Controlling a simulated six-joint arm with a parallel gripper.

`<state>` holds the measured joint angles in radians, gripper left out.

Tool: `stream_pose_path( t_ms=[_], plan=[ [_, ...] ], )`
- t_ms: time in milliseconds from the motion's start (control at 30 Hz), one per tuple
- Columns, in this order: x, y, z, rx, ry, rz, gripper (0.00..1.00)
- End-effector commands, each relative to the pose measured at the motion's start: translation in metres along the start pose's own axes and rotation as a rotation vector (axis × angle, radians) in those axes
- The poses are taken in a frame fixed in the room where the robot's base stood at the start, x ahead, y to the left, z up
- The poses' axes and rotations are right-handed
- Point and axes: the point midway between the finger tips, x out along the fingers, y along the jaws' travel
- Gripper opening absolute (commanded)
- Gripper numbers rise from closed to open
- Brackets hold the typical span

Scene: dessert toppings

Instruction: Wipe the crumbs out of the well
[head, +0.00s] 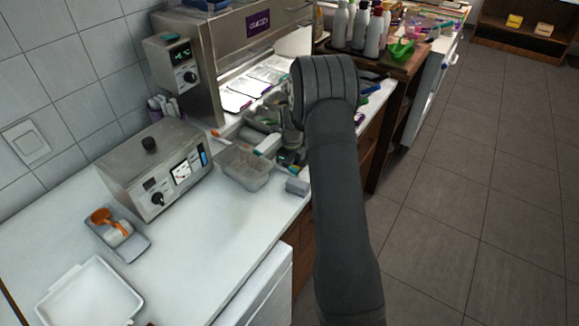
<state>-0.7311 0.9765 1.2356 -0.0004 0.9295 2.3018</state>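My gripper (287,155) is low over the counter, partly hidden by my arm. Its fingers are too small and dark to tell whether they are open or shut. Just left of it is a clear, grey-looking rectangular container (245,168), open at the top. Several grey bins (262,122) lie behind it, partly covered by my arm; I cannot tell which one is the well. A whitish piece (268,144) lies beside the gripper; whether it is held is unclear. A small grey block (297,187) sits at the counter's front edge. No crumbs can be made out.
A steel appliance (155,170) stands left of the container. A small tray (118,235) holds an orange scoop (108,219). A white tray (90,297) lies at front left. The white counter (205,245) between is clear. Bottles (358,28) stand at the back.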

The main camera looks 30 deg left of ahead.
Motion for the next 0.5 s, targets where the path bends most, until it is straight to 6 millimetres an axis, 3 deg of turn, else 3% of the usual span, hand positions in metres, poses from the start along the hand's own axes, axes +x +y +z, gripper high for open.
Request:
stream_pose_path(
  t_ms=[500],
  plan=[
    [-0.001,0.001,0.035,-0.002,0.000,0.001,0.19]
  ],
)
